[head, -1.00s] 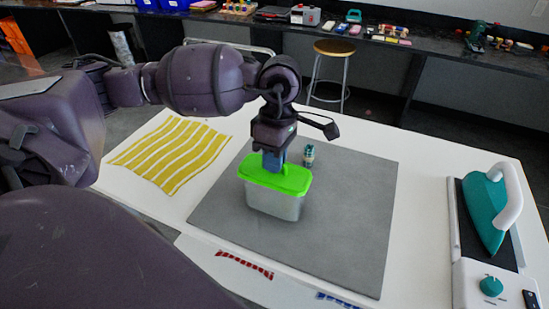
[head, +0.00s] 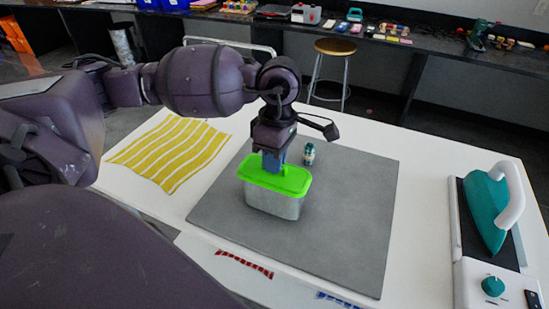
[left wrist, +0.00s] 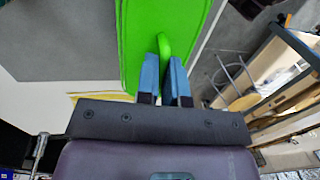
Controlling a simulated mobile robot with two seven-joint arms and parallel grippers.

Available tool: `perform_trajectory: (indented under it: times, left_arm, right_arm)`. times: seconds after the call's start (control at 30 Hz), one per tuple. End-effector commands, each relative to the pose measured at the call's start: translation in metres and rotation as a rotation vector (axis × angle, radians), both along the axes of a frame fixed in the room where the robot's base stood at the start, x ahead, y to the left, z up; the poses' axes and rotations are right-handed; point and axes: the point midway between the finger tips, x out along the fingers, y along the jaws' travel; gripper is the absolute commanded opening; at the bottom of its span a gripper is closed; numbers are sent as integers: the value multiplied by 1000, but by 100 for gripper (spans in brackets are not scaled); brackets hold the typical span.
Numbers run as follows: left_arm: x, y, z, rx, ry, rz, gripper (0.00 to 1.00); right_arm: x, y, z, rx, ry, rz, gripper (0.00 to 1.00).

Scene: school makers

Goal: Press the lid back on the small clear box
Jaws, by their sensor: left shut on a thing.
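The small clear box (head: 274,204) stands on the grey mat, its sides looking pale and see-through. The bright green lid (head: 292,181) lies over the top of the box, lined up with its rim. I cannot tell whether it is pressed fully down. In the left wrist view, the blue fingers (left wrist: 165,68) stand on either side of the green handle (left wrist: 165,45). My right gripper is not in view.
A small teal-topped bottle (head: 309,154) stands on the grey mat (head: 350,210) just behind the box. A yellow striped cloth (head: 165,152) lies to the left. A teal iron (head: 487,212) stands at the right. The mat's right part is clear.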

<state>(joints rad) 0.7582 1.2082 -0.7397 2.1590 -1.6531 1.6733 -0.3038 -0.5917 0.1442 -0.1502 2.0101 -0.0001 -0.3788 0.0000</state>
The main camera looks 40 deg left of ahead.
Motion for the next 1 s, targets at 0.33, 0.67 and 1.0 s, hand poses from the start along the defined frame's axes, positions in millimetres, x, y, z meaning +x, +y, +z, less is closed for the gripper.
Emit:
perform_trajectory:
  times: [0.33,0.67,1.0]
  left_arm:
    - [0,0,-4,0,0,0,0]
    - [0,0,-5,0,0,0,0]
    - [0,0,-5,0,0,0,16]
  right_arm:
    - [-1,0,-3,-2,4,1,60]
    - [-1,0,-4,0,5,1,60]
    - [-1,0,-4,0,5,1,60]
